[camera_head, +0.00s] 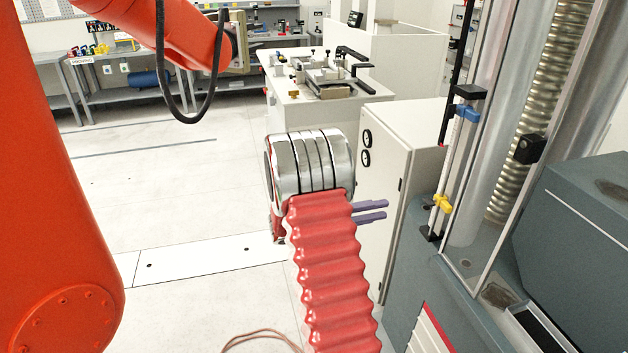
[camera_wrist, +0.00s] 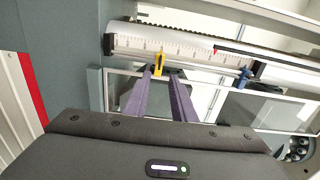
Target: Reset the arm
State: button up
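My gripper (camera_head: 387,209) shows in the head view as two parallel purple fingers beyond the end of my red ribbed hose and silver wrist. They point right, toward the testing machine (camera_head: 465,250). In the wrist view my gripper (camera_wrist: 161,77) has its fingers apart with a clear gap and nothing between them. Behind the fingertips is a yellow clip (camera_wrist: 160,63) on the machine's scale. The clip also shows in the head view (camera_head: 442,204). I cannot tell the exact distance from the fingertips to the machine.
A white cabinet (camera_head: 390,190) stands behind the gripper. A white table (camera_head: 305,112) with metal fixtures is at the back. The pale floor (camera_head: 180,200) on the left is mostly open. Grey workbenches (camera_head: 130,85) line the back.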

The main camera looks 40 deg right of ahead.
dwell(0.3)
jog(key=s+a+f+m+y, duration=0.45)
jog(key=f+m, duration=0.25)
jog(key=m, duration=0.3)
jog(key=s+a+m+t+y, duration=0.25)
jog(key=a+m+y, duration=0.25)
jog(key=a+m, duration=0.65)
jog(key=a+r+m+t+y, duration=0.2)
jog(key=a+r, duration=0.3)
jog(key=a, duration=0.5)
jog(key=a+r+m+t+y, duration=0.2)
jog(key=a+r+m+t, duration=0.2)
jog(key=a, duration=0.6)
jog(key=a+r+m+t+y, duration=0.2)
jog(key=a+r+m+t, duration=0.1)
jog(key=a+r+t, duration=0.2)
jog(key=shift+s+a+r, duration=0.4)
jog(key=shift+a+r, duration=0.9)
jog(key=shift+a, duration=1.1)
